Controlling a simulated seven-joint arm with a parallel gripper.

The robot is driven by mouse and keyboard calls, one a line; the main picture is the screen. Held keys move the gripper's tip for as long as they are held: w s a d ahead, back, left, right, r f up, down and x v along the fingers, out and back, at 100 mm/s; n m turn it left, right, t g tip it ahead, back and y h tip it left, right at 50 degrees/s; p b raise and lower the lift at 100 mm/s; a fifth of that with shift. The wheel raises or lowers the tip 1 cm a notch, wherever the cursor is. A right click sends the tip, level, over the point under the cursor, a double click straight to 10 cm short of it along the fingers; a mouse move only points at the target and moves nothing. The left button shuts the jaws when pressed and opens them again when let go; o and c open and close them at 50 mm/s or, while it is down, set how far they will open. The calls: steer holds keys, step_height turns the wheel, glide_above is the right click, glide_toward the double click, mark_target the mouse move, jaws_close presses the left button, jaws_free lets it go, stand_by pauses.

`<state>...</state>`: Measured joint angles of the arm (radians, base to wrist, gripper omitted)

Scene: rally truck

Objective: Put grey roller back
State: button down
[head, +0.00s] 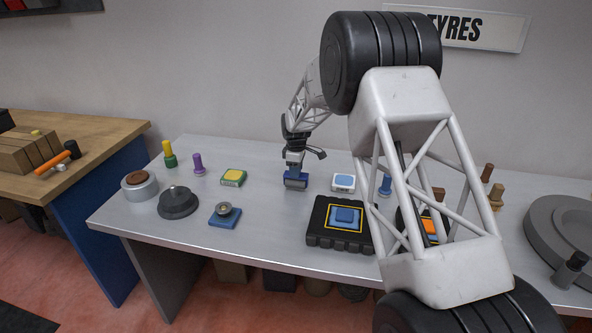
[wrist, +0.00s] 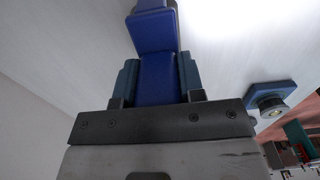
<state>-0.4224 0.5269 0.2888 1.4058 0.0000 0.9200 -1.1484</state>
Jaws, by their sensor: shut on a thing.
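My gripper (head: 295,172) is above the middle of the grey metal table, pointing down. It is shut on a blue piece (head: 296,183), which also shows between the fingers in the wrist view (wrist: 158,76), with a wider block at its far end. I cannot tell whether this piece touches the table. No grey roller is clearly seen in the grip. A small grey round part (head: 225,209) sits on a blue square base (head: 224,221) at the front left of the gripper; this base also shows at the right of the wrist view (wrist: 267,92).
A dark round dome (head: 178,204), a green-yellow block (head: 233,177) and a purple peg (head: 197,162) stand left. A white-blue block (head: 343,182) and a black tray (head: 322,238) are right of the gripper. My arm hides part of the table's right side.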

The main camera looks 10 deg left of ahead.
steer(key=shift+f, duration=0.4)
steer(key=c, duration=0.7)
jaws_free()
steer(key=shift+c, duration=0.2)
steer(key=shift+r, duration=4.1)
